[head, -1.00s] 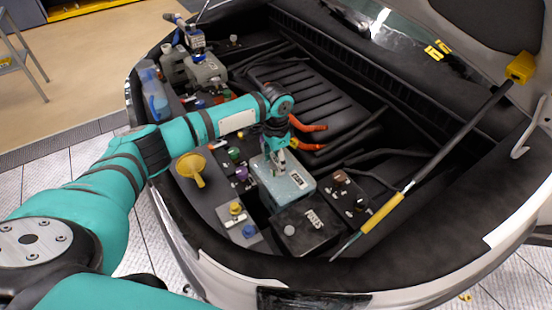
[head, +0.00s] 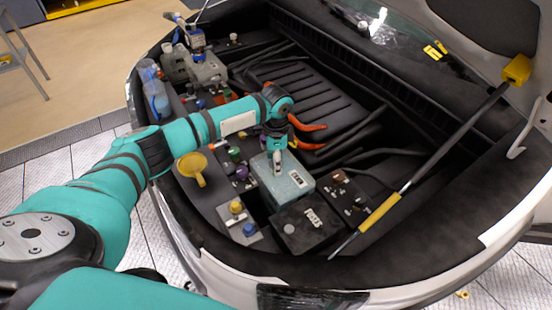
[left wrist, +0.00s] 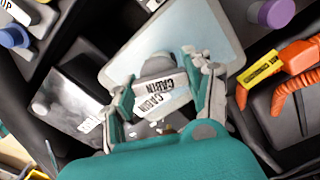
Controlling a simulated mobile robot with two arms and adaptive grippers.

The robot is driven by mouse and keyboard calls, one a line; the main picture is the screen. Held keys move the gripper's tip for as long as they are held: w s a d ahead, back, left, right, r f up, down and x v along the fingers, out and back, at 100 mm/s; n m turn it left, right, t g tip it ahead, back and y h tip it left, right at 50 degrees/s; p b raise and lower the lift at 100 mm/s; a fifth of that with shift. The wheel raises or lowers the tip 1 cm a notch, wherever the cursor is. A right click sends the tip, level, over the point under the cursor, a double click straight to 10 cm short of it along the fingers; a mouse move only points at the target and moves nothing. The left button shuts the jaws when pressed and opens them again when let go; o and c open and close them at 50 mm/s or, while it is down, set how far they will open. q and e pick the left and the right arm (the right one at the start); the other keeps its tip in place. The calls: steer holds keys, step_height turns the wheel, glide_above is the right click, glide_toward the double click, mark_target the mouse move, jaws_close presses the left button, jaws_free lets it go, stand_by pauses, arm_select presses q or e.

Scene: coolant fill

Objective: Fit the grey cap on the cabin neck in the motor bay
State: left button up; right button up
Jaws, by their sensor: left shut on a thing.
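My left gripper (head: 277,168) points down over the pale blue tank (head: 293,190) in the motor bay. In the left wrist view the fingers (left wrist: 166,96) are shut on the grey cap (left wrist: 157,66), which has a rounded grey part. Two white labels reading CABIN show between the fingers; I cannot tell for sure which thing each sits on. The tank (left wrist: 212,28) lies just beyond the cap. The cabin neck is hidden by the cap and fingers, so I cannot tell whether they touch. My right gripper is not in view.
A black box (head: 322,238) stands in front of the tank. A yellow funnel (head: 192,168) and a blue cap (head: 249,230) are to the left. Orange hoses (head: 308,126) run close behind the gripper. A yellow-sleeved prop rod (head: 380,212) stands at right.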

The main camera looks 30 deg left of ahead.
arm_select(q)
steer(key=shift+f+m, duration=0.1)
steer(key=shift+m, duration=0.7)
steer(key=shift+a+m+p, duration=0.1)
steer(key=shift+m+p, duration=0.3)
steer(key=shift+m, duration=1.2)
steer(key=o, duration=1.1)
steer(key=shift+a, duration=0.1)
